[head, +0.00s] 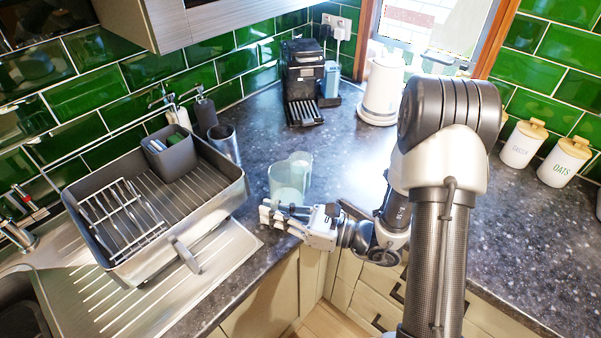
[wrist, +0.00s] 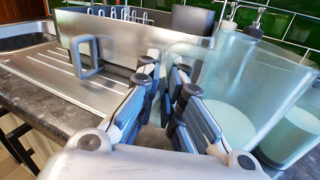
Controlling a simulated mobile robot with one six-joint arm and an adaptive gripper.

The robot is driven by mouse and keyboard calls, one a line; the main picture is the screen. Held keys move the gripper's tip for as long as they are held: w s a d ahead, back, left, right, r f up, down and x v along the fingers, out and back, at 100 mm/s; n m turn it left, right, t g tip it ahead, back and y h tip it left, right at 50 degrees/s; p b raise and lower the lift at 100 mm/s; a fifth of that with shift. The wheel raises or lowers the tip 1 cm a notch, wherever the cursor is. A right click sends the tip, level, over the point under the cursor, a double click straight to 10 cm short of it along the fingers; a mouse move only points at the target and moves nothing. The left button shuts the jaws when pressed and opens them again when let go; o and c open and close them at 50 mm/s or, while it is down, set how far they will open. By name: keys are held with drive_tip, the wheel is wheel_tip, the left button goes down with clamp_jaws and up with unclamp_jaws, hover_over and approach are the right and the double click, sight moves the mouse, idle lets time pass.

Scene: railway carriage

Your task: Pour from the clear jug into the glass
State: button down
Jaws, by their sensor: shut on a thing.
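The clear jug (head: 286,184) is at the counter's front, right of the dish rack, and looks about upright. In the wrist view the jug (wrist: 238,75) stands large to the right of the fingers (wrist: 165,105), with pale liquid low inside. The glass (head: 302,160) shows just behind the jug, partly hidden by it. In the wrist view the glass (wrist: 293,135) is at the right edge and looks pale in its lower part; I cannot tell whether the two touch.
The dish rack (head: 240,188) with a grey caddy (head: 170,152) stands on the left drainer. A steel cup (head: 224,143) stands beside it. A coffee machine (head: 303,85) and a white kettle (head: 382,88) are at the back. Canisters (head: 523,143) stand right. The middle counter is clear.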

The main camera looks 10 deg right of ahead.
drive_tip(key=shift+s+a+f+n+b, duration=0.1)
drive_tip(key=shift+f+n+b, duration=0.55)
drive_tip(key=shift+f, duration=0.15)
drive_tip(key=shift+r+p, duration=0.35)
wheel_tip(320, 180, up, 3)
drive_tip(key=p, duration=0.2)
drive_tip(key=shift+p, duration=0.35)
